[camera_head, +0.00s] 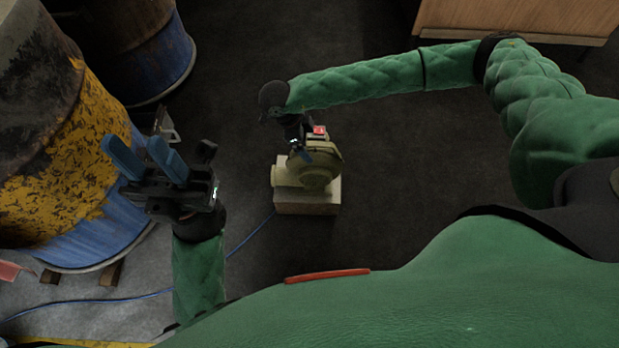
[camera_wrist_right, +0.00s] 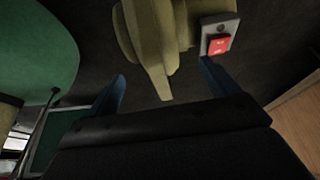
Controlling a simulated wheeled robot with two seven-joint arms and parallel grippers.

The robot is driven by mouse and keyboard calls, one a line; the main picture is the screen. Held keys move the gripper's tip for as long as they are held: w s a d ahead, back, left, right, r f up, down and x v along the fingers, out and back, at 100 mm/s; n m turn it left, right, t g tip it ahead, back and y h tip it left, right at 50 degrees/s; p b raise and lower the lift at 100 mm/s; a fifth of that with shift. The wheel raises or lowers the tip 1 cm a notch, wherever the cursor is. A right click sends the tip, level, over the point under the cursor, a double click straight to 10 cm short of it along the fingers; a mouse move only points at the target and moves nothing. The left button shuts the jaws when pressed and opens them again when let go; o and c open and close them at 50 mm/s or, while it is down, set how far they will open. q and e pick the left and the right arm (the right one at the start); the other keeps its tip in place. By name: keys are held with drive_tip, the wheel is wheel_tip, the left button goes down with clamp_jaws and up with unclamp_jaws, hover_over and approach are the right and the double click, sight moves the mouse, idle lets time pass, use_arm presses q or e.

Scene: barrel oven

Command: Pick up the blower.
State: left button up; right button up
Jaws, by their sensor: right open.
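The blower (camera_head: 320,172), an olive-tan rounded machine with a red switch (camera_head: 320,130), sits on a pale block (camera_head: 307,207) on the dark floor. My right gripper (camera_head: 300,153) is just above the blower and partly covers it. In the right wrist view, the blower (camera_wrist_right: 152,35) lies in front of the open blue fingers, its tapered part between the tips. The switch is on a grey box (camera_wrist_right: 220,48) by the right finger. Contact with the fingers cannot be told. My left gripper (camera_head: 132,143) is open and empty, left of the blower near a barrel.
A rusty yellow and blue barrel (camera_head: 75,150) stands at the left, with another blue barrel (camera_head: 165,65) behind it. A wooden surface (camera_head: 520,18) is at the top right. A blue cable (camera_head: 95,300) runs along the floor. The floor right of the blower is clear.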

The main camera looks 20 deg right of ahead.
drive_tip(key=shift+x, duration=1.6)
drive_tip(key=shift+a, duration=0.1)
drive_tip(key=c, duration=1.3)
drive_tip(key=shift+w+r, duration=0.1)
drive_tip(key=shift+r, duration=0.05)
drive_tip(key=shift+c, duration=0.8)
drive_tip(key=shift+r, duration=0.15)
